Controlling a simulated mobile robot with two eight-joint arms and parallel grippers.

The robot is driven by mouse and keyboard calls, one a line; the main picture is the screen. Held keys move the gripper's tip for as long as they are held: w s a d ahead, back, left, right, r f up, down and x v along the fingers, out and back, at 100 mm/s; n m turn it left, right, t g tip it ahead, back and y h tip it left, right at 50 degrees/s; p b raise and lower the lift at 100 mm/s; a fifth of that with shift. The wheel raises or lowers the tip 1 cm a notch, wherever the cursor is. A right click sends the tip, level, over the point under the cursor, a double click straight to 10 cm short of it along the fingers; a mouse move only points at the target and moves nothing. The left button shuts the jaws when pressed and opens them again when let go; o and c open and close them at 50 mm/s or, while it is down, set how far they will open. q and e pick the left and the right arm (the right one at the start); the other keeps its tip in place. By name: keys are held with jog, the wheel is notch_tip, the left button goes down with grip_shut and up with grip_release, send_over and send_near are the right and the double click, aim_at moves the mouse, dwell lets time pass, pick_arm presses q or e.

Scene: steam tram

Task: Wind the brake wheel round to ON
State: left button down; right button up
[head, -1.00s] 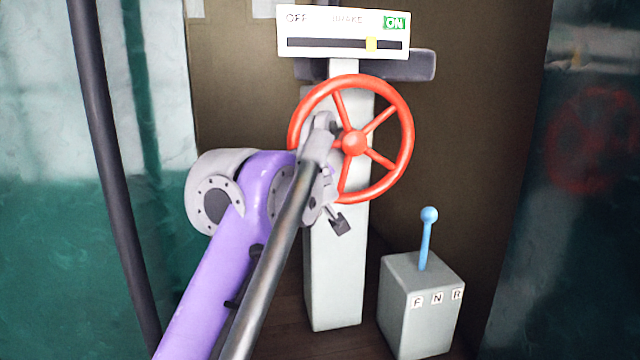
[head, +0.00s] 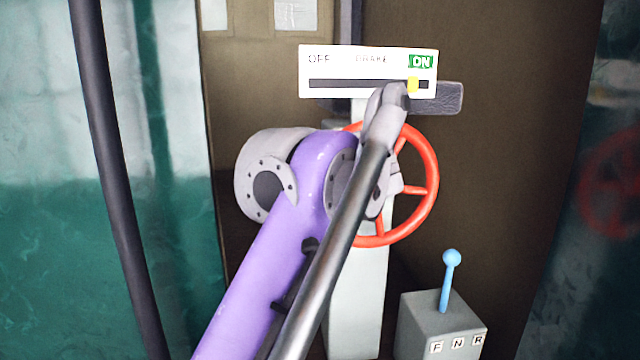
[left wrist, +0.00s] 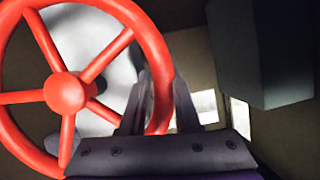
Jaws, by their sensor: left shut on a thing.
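The red brake wheel (head: 432,190) stands on a pale grey post (head: 357,300), its left part hidden behind my purple left arm. My left gripper (head: 388,102) is at the top of the wheel in the head view. In the left wrist view the gripper's two dark fingers (left wrist: 162,95) are on either side of the wheel's rim, shut on it, right of the hub (left wrist: 65,92). The white brake plate (head: 318,66) reads OFF at left and ON, on green, at right. Its yellow marker (head: 413,86) is near the right end of the slot, under the left part of ON. My right gripper is not in view.
A grey box (head: 415,325) with a blue-knobbed lever (head: 450,258) and F, N, R labels stands low to the right of the post. A dark block (head: 450,98) sits behind the plate. A dark pole (head: 100,130) runs down the left side.

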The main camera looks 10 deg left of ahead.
pick_arm(q)
jog(key=shift+d+r+m, duration=0.1)
jog(key=shift+r+m, duration=0.3)
jog(key=shift+r, duration=0.05)
jog(key=c, duration=0.6)
grip_release()
jog(key=v, duration=1)
jog(key=shift+s+d+r, duration=0.1)
jog(key=shift+s+d, duration=0.15)
